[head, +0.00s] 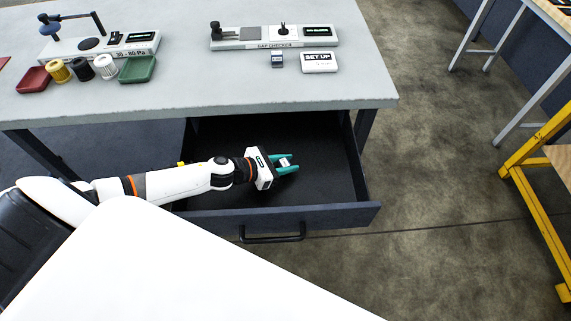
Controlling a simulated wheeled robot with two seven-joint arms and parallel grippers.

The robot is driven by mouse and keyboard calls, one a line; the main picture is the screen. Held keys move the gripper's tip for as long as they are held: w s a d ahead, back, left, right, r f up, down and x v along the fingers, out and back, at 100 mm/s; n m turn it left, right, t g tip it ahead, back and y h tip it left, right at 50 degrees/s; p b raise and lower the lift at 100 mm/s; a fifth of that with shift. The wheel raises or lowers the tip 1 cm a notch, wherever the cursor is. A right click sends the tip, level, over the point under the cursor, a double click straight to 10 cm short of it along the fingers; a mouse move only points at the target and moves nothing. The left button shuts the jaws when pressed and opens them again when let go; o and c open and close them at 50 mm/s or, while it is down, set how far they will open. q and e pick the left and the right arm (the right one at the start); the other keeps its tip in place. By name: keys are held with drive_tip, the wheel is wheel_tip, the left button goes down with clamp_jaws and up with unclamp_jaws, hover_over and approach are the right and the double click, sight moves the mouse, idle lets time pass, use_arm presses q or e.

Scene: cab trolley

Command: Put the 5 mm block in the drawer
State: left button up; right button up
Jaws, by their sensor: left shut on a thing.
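The drawer (330,190) under the grey table is pulled open, and its dark inside shows. My left gripper (287,163) is over the drawer's inside, with its teal fingers shut on a small block (285,161) with a white label. The label is too small to read. I cannot tell whether the block touches the drawer floor. Another small block (277,59) with a pale label lies on the table in front of the gap checker (275,40). My right gripper is not in view.
A white "SET UP" sign (319,62) stands beside the tabletop block. A pressure device (100,45), a red tray (34,79), a green tray (137,69) and several small cylinders stand at left. A yellow trolley frame (535,190) is at right. The floor between is clear.

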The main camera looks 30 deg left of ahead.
use_arm(q)
drive_tip(key=shift+f, duration=0.2)
drive_tip(key=shift+f, duration=0.2)
drive_tip(key=o, duration=1)
drive_tip(key=shift+r, duration=0.1)
drive_tip(key=shift+r, duration=0.25)
drive_tip(key=b+v, duration=0.1)
drive_tip(key=v, duration=0.9)
drive_tip(key=shift+s+a, duration=0.1)
drive_tip(key=shift+s, duration=0.1)
drive_tip(key=shift+v, duration=0.75)
drive_tip(key=shift+r, duration=0.1)
